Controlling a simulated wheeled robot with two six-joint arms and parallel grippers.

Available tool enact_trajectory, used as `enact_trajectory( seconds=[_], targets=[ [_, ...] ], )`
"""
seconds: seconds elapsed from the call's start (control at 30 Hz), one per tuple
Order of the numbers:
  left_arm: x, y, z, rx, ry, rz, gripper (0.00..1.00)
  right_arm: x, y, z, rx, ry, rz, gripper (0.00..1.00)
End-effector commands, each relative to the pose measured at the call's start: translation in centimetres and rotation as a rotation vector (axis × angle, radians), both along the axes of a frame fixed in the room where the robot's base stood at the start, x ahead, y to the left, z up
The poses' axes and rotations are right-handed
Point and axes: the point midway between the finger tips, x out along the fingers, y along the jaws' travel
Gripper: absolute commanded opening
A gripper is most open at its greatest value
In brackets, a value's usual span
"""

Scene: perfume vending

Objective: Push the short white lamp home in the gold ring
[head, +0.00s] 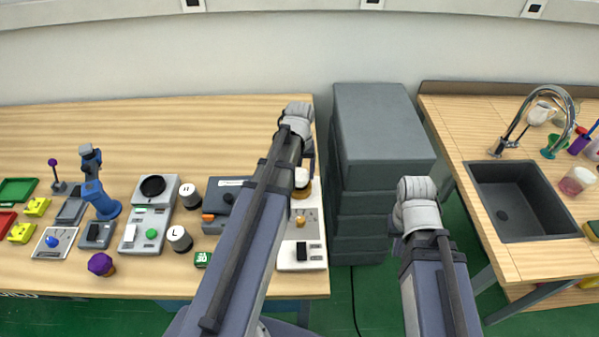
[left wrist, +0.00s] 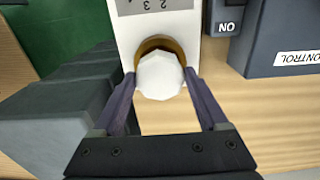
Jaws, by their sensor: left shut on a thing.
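The short white lamp (left wrist: 160,78) has a faceted top in the left wrist view. It sits at the gold ring (left wrist: 160,44) on the end of a pale panel (left wrist: 170,22), and I cannot tell how deep it sits. My left gripper (left wrist: 160,76) is shut on the lamp, with one dark finger on each side. In the head view the lamp (head: 301,176) shows just right of my left arm, above the panel (head: 313,254), and the arm covers part of the gripper. My right wrist shows in the head view, but its gripper is hidden.
A grey control box (head: 221,190) stands left of the panel. Grey stacked blocks (head: 385,130) stand right of the table. Round white pieces marked with letters (head: 180,238) and several small devices lie further left. A sink (head: 520,200) is at the far right.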

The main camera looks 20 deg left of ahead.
Motion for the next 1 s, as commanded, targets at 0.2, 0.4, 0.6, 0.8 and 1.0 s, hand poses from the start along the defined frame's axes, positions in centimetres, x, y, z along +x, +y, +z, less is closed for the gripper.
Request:
enact_trajectory(
  seconds=[0.2,0.4,0.6,0.8,1.0],
  targets=[
    [0.00,0.00,-0.31,0.000,0.000,0.000,0.36,0.00,0.00,-0.31,0.000,0.000,0.000,0.00],
    [0.00,0.00,-0.54,0.000,0.000,0.000,0.36,0.00,0.00,-0.54,0.000,0.000,0.000,0.00],
    [0.00,0.00,-0.57,0.000,0.000,0.000,0.36,0.00,-0.01,-0.57,0.000,0.000,0.000,0.00],
    [0.00,0.00,-0.72,0.000,0.000,0.000,0.36,0.00,0.00,-0.71,0.000,0.000,0.000,0.00],
    [0.00,0.00,-0.92,0.000,0.000,0.000,0.36,0.00,0.00,-0.92,0.000,0.000,0.000,0.00]
  ],
)
